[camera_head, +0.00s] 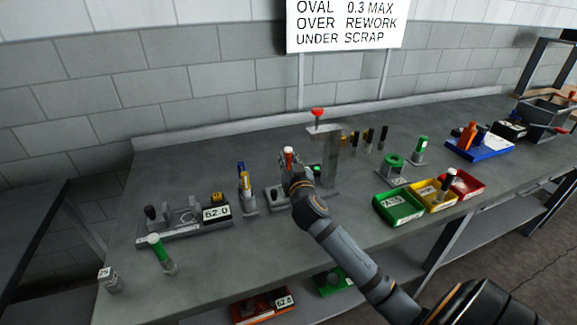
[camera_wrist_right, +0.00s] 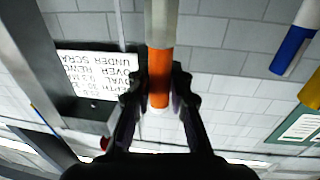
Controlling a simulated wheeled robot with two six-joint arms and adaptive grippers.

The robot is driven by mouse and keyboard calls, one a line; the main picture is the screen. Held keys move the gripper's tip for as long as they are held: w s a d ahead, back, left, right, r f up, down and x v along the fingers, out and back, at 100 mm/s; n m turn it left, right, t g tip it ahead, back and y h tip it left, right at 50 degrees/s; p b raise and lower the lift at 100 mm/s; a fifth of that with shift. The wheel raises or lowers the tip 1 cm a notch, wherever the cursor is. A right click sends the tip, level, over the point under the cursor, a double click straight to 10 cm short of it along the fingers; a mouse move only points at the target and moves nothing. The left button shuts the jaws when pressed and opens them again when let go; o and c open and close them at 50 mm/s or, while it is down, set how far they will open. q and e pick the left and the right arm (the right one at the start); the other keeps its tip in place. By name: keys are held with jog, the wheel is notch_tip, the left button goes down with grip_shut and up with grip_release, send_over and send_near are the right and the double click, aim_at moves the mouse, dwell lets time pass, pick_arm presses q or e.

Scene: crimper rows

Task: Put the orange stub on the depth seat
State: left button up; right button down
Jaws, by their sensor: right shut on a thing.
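The orange stub (camera_wrist_right: 160,72) shows close up in the right wrist view, an orange band with a pale, translucent length. My right gripper (camera_wrist_right: 160,100) is shut on it, one finger on each side. In the head view the stub's orange and white top (camera_head: 288,153) stands out above my right gripper (camera_head: 291,173), beside the press (camera_head: 329,160) with a red knob. A grey block (camera_head: 275,199) on the bench is partly hidden behind this gripper. I cannot tell for certain which fixture is the depth seat. My left gripper is not in view.
A gauge fixture (camera_head: 184,226) reading 62.0 and a stand with a blue and yellow piece (camera_head: 245,184) are at left. Green (camera_head: 398,206), yellow (camera_head: 432,196) and red (camera_head: 467,184) bins and a blue tray (camera_head: 480,148) are at right.

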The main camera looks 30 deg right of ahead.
notch_tip(320, 180, down, 2)
jog(key=shift+f, duration=0.1)
jog(key=shift+f, duration=0.25)
jog(key=c, duration=1.2)
grip_release()
jog(key=shift+r, duration=0.1)
